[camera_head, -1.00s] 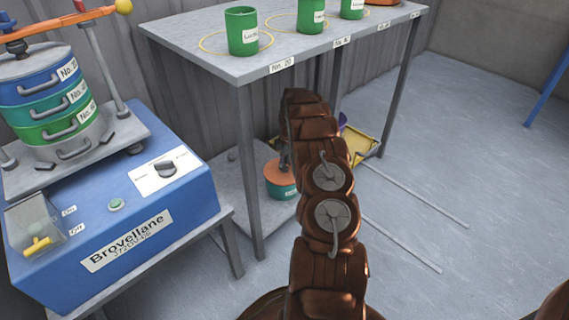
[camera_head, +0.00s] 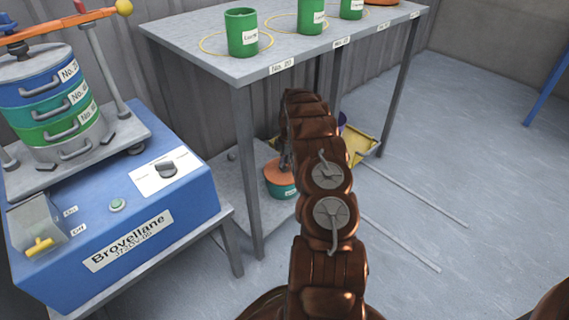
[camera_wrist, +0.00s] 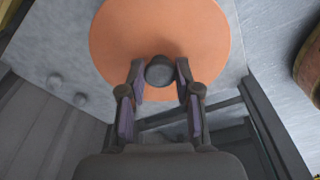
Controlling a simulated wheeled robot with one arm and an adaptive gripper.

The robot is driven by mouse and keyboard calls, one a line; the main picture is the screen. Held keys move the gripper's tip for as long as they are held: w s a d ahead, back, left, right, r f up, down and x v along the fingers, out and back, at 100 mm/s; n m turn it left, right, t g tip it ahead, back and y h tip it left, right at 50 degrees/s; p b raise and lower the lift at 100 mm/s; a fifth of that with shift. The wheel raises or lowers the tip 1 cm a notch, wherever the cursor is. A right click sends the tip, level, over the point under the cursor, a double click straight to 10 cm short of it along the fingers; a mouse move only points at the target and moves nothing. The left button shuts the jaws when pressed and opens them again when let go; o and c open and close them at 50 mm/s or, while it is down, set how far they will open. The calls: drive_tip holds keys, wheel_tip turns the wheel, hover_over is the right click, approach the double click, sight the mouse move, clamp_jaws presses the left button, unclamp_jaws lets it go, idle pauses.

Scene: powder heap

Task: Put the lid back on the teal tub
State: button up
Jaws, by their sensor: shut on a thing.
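The orange lid (camera_head: 278,173) lies on or just over the teal tub (camera_head: 283,190), under the table; whether it is fully seated I cannot tell. In the wrist view the round orange lid (camera_wrist: 160,35) fills the upper middle and hides the tub beneath it. My gripper (camera_wrist: 160,75) is shut on the dark round knob (camera_wrist: 160,71) at the lid's near side in that view. In the head view my arm hides most of the gripper.
The grey table (camera_head: 205,55) with green cups (camera_head: 241,33) stands above the tub, its legs close by. A blue sieve shaker (camera_head: 120,215) stands at left. A yellow tray (camera_head: 366,148) lies right of my arm. Open floor is at right.

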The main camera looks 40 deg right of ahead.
drive_tip(key=o, duration=1.6)
drive_tip(key=shift+o, duration=0.2)
drive_tip(key=shift+r, duration=0.15)
drive_tip(key=shift+r+p, duration=1.3)
drive_tip(key=shift+r, duration=2.1)
clamp_jaws()
